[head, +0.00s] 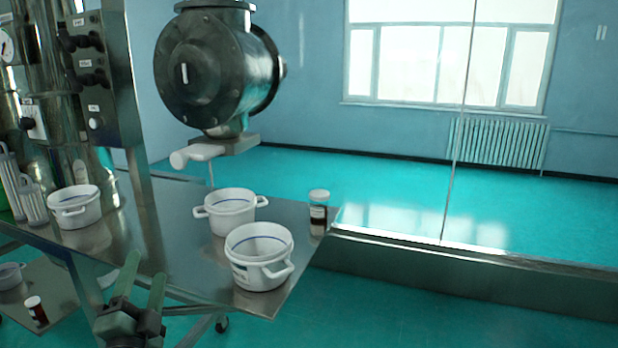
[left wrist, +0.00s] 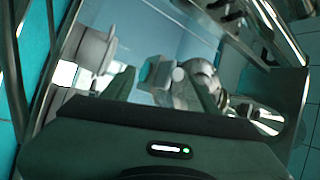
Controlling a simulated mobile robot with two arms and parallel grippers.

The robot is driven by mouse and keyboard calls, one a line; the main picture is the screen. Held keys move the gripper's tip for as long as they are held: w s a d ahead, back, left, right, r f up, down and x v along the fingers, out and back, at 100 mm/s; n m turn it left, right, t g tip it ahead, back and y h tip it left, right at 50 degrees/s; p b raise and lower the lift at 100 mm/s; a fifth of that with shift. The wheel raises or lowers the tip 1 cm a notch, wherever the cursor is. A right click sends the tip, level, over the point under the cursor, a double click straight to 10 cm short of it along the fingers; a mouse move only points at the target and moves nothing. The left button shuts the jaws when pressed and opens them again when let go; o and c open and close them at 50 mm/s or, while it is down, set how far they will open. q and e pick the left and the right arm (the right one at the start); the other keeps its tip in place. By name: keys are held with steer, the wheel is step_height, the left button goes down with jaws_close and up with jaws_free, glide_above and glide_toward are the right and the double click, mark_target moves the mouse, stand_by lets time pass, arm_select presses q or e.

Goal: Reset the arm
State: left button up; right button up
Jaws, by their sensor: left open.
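My left gripper (head: 144,268) is at the lower left of the head view, with its two green fingers pointing up and spread apart. It is open and nothing shows between the fingers. It appears in front of the near edge of the metal table (head: 185,265); I cannot tell its exact distance from the edge. In the left wrist view the gripper's dark body fills the bottom, with the fingers above it against a shiny metal surface. My right gripper is in neither view.
White two-handled pots stand on the table: one at left (head: 75,208), one in the middle (head: 228,212) and one near the front corner (head: 260,258). A brown jar (head: 319,213) stands by the right edge. A metal machine (head: 210,75) hangs above. A control panel (head: 90,75) is at left.

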arm_select(q)
steer(key=s+d+f+n+g, duration=0.1)
steer(key=s+f+n+g, duration=0.4)
steer(key=f, duration=0.6)
steer(key=s+f+n+g, duration=0.3)
steer(key=s+f+g, duration=0.4)
steer(key=f, duration=0.5)
steer(key=s+d+f+n+g+h, duration=0.1)
steer(key=s+d+f+g+h, duration=0.2)
steer(key=s, duration=0.6)
steer(key=s+d+f+n+g+h, duration=0.1)
steer(key=s+d+f+g, duration=0.2)
steer(key=s+d+f, duration=0.45)
step_height(320, 180, down, 23)
steer(key=s+a, duration=0.2)
steer(key=s, duration=0.1)
steer(key=s+a+f+g, duration=0.2)
steer(key=s+f, duration=1.5)
steer(key=shift+s+a+f+m, duration=0.25)
steer(key=shift+a+f+m, duration=0.1)
steer(key=shift+m, duration=0.05)
